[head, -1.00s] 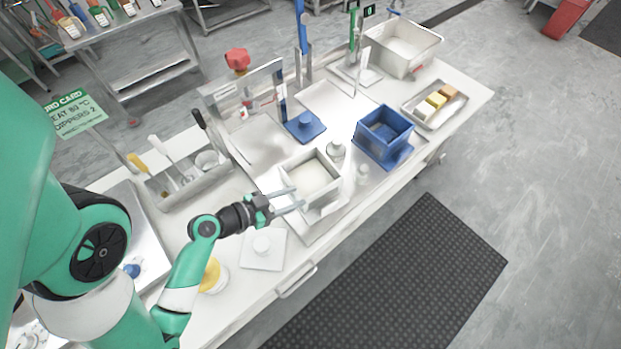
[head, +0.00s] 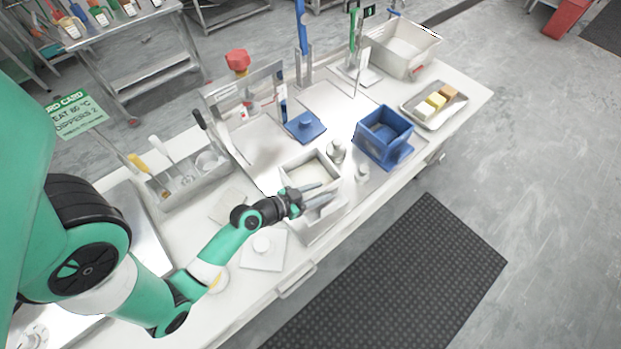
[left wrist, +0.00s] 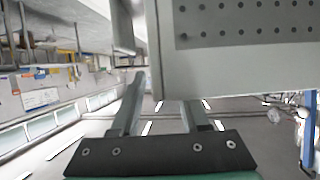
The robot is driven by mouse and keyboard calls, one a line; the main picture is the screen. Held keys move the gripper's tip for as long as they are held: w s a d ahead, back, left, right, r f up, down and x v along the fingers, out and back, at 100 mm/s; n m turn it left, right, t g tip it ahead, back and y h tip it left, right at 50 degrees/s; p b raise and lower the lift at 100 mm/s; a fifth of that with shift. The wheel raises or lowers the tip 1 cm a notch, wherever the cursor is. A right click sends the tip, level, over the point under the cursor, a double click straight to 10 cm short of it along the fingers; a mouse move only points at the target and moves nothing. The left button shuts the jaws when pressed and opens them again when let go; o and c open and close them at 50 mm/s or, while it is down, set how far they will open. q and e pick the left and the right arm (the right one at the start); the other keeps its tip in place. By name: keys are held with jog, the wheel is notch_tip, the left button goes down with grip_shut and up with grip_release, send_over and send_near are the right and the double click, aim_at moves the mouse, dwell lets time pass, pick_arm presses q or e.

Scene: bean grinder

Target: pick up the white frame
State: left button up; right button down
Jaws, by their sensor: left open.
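The white frame (head: 297,162) is an open box-like frame near the table's front edge in the head view. My left gripper (head: 327,191) is open at its near side, with its two fingers spread and pointing right. The fingers hide part of the frame's near wall. In the left wrist view, the open fingers (left wrist: 160,85) point up the picture. A pale surface with rows of holes (left wrist: 240,60), which seems to be part of the frame, fills the upper right, close to the fingertips. I cannot tell whether they touch it. My right gripper is not in view.
A blue box (head: 385,135) stands to the right, with a small white knob (head: 362,173) between. A metal knob (head: 336,152) sits close to the frame's far-right side. A white lid plate (head: 263,250) lies left of the frame. A utensil tray (head: 187,180) is behind my arm.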

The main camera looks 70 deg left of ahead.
pick_arm(q)
jog(key=shift+x, duration=1)
grip_shut()
dwell(0.6)
